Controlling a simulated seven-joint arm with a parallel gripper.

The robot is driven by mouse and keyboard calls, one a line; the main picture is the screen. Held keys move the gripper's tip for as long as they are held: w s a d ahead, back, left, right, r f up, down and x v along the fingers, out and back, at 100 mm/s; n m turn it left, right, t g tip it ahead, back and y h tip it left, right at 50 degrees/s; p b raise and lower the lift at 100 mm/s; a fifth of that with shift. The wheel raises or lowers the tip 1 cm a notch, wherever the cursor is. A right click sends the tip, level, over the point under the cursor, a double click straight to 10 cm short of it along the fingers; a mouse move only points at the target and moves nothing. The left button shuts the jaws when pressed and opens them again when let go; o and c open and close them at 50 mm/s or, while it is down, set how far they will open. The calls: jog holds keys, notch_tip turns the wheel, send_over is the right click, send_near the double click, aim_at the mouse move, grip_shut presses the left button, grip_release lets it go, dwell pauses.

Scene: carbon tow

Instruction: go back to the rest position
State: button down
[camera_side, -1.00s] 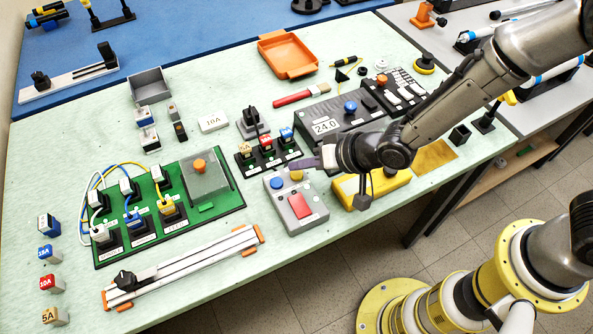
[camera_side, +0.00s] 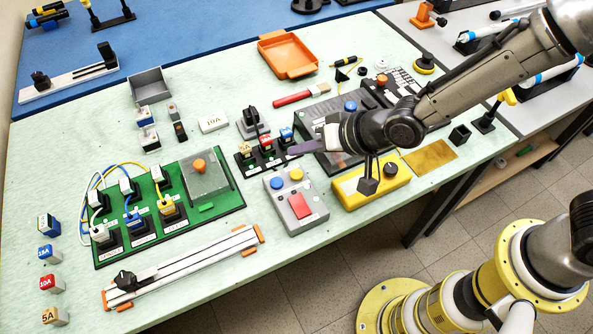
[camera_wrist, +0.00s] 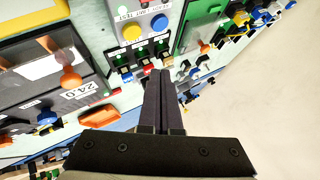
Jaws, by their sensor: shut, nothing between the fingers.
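My gripper (camera_side: 304,147) is shut and empty. The grey button box (camera_side: 311,215) with blue, yellow and red buttons lies below the fingers in the side view. The fuse block (camera_side: 266,161) with red and blue fuses stands to the left of the fingertips.
A yellow box (camera_side: 357,203) with a dark knob and a black power supply (camera_side: 316,113) lie under my arm. A green wired board (camera_side: 227,199) is to the left. A white rail (camera_side: 190,262) lies at the front edge. An orange tray (camera_side: 287,72) stands at the back.

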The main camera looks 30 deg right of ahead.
dwell(0.4)
jog(key=w+d+r+m+t, duration=0.25)
jog(key=w+d+r, duration=0.25)
jog(key=d+r, duration=0.45)
jog(key=s+d+r+t+h, duration=0.25)
jog(key=s+d+r, duration=0.25)
jog(key=d+r, duration=0.65)
jog(key=s+d+r+g+h, duration=0.2)
jog(key=s+d, duration=0.4)
jog(key=s, duration=0.2)
jog(key=s+d+f+n+g, duration=0.1)
jog(key=s+f+n+g, duration=0.1)
jog(key=s, duration=0.5)
jog(key=s+d+f+n+g, duration=0.1)
jog(key=s+f+n+g, duration=0.1)
jog(key=s+f, duration=0.3)
jog(key=shift+s+d+f+g+h, duration=0.25)
jog(key=shift+s+d+g+h, duration=0.15)
jog(key=shift+s, duration=0.45)
